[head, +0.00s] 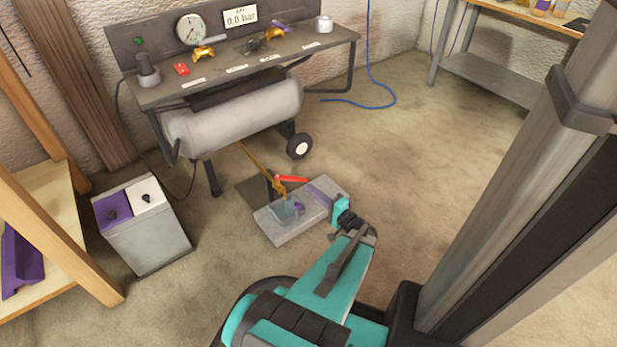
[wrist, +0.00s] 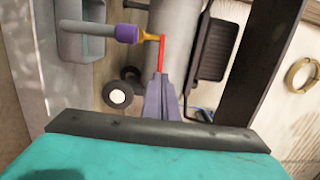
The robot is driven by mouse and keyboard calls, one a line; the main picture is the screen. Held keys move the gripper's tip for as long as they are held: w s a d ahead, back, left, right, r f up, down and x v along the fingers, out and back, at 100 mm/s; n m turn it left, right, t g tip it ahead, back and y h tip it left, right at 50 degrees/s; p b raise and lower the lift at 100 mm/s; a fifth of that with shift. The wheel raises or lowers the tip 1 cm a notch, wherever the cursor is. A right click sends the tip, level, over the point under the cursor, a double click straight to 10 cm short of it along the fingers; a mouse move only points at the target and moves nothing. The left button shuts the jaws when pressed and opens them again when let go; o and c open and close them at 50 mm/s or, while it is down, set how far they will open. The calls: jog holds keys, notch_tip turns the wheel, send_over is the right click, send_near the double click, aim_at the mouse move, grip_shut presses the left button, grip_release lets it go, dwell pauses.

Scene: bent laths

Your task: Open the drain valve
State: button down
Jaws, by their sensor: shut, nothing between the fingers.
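The drain valve (head: 279,187) is a brass fitting at the end of a brass pipe below the grey tank (head: 235,115). Its red lever (head: 291,179) points right, crosswise to the pipe. In the wrist view the lever (wrist: 162,55) runs from the brass body (wrist: 148,37) down to my fingertips. My gripper (head: 313,188) has purple fingers, which also show in the wrist view (wrist: 160,84). It is shut and empty, with its tips at the lever's free end. I cannot tell whether they touch it. A bluish container (head: 283,210) stands below the valve.
The container stands on a grey slab (head: 262,226) on the floor. A wheel (head: 299,146) and a dark leg (head: 213,178) support the tank. A grey bin (head: 147,240) stands at left, and a blue hose (head: 375,103) lies behind. The floor at right is clear.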

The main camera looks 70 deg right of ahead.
jog(key=s+d+n+y+p, duration=0.2)
jog(key=s+d+n+y, duration=0.2)
jog(key=d+n+y, duration=0.4)
jog(key=shift+d+n+y+p, duration=0.3)
jog(key=shift+d+n+y, duration=0.1)
jog(key=shift+d+y, duration=2.65)
jog(key=shift+w+r, duration=0.15)
jog(key=p, duration=0.3)
send_near(291, 178)
jog(key=w+d, duration=0.4)
jog(key=w, duration=0.1)
jog(key=shift+s+a+f+b, duration=0.2)
jog(key=shift+a+b, duration=0.25)
jog(key=shift+a, duration=0.4)
jog(key=shift+s+a+f+b, duration=0.15)
jog(key=shift+a+b, duration=0.3)
jog(key=shift+a, duration=0.35)
